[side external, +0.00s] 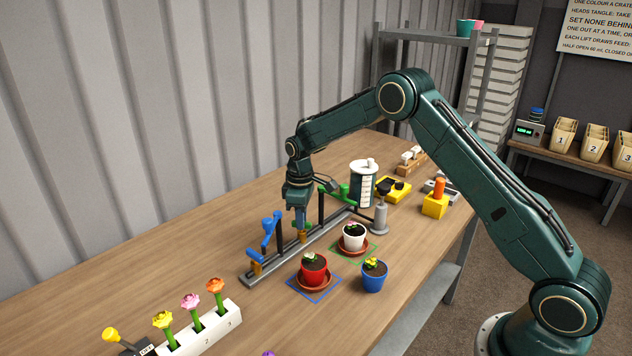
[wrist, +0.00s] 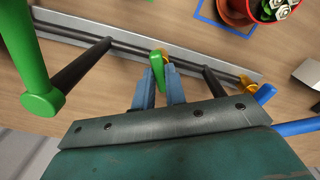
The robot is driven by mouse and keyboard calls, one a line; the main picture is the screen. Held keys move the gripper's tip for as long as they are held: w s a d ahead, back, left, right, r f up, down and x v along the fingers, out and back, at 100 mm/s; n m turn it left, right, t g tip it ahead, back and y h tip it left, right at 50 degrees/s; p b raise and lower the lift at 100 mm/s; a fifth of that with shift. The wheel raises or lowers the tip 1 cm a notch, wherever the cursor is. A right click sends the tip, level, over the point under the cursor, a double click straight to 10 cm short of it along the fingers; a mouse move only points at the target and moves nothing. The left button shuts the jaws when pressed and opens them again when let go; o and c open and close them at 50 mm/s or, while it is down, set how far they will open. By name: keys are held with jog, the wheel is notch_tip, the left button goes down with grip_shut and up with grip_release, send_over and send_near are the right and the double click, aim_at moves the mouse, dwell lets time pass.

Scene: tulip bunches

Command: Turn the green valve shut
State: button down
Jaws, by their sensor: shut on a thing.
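The green valve handle (wrist: 157,72) is a small green lever on a brass valve body (wrist: 164,55) on the grey rail. My gripper (wrist: 159,88) is shut on this handle, one blue-grey finger on each side. In the side external view my gripper (side external: 299,228) points down at the rail (side external: 272,263) and hides most of the handle; the brass body (side external: 303,237) shows below. The handle lies roughly across the rail in the wrist view. A green spout (side external: 335,192) on a dark post stands behind my gripper; it is large at the left in the wrist view (wrist: 25,60).
A blue spout (side external: 268,233) and its brass valve (side external: 256,267) stand left of my gripper. Red (side external: 314,271), white (side external: 353,241) and blue (side external: 373,281) flower pots stand in front of the rail. A white flower holder (side external: 205,330) is at front left.

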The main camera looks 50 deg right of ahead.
jog(key=m, duration=0.5)
jog(key=shift+r, duration=0.1)
jog(key=shift+m, duration=0.3)
jog(key=c, duration=1.4)
grip_release()
jog(key=shift+c, duration=0.2)
notch_tip(320, 180, up, 14)
